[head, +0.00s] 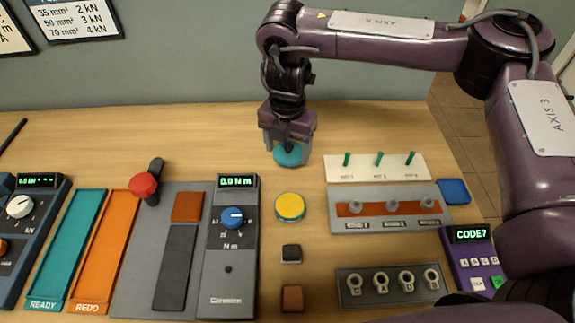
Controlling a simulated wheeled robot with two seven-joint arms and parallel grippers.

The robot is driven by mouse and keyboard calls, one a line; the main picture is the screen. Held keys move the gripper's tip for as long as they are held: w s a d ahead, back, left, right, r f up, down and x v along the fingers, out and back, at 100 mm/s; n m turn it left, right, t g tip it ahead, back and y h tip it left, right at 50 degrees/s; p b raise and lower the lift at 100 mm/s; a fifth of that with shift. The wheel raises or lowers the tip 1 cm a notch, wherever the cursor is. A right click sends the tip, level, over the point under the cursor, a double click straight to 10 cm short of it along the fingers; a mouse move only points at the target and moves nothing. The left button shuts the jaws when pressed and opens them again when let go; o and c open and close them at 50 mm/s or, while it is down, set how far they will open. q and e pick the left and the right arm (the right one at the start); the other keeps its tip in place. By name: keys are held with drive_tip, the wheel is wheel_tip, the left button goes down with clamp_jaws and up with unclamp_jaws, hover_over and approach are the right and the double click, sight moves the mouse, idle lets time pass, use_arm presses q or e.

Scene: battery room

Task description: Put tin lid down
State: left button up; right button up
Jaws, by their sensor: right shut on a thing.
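The tin lid (288,156) is a round teal disc at the middle of the wooden table, behind the other gear. My right gripper (288,144) points down from above and is shut on the lid's top. The lid is at or very close to the table surface; I cannot tell whether it touches. A round tin (290,207) with a yellow top face stands in front of the lid, apart from it. My left gripper is not in view.
Right of the lid are a white board with green pegs (378,168), a grey terminal block (390,209) and a lug tray (392,286). A grey tester (228,270) stands at left, beside teal (68,240) and orange (105,245) trays. The table behind is clear.

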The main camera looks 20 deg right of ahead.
sight(287, 174)
wheel_tip(287, 174, down, 3)
drive_tip(key=shift+r, duration=0.2)
wheel_tip(287, 174, down, 3)
drive_tip(key=shift+f, duration=0.25)
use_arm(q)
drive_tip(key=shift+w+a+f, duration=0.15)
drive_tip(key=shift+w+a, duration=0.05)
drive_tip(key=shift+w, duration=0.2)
use_arm(e)
drive_tip(key=shift+f, duration=0.2)
drive_tip(key=o, duration=0.9)
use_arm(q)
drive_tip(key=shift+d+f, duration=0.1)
use_arm(e)
drive_tip(key=shift+o, duration=0.2)
drive_tip(key=shift+r, duration=0.1)
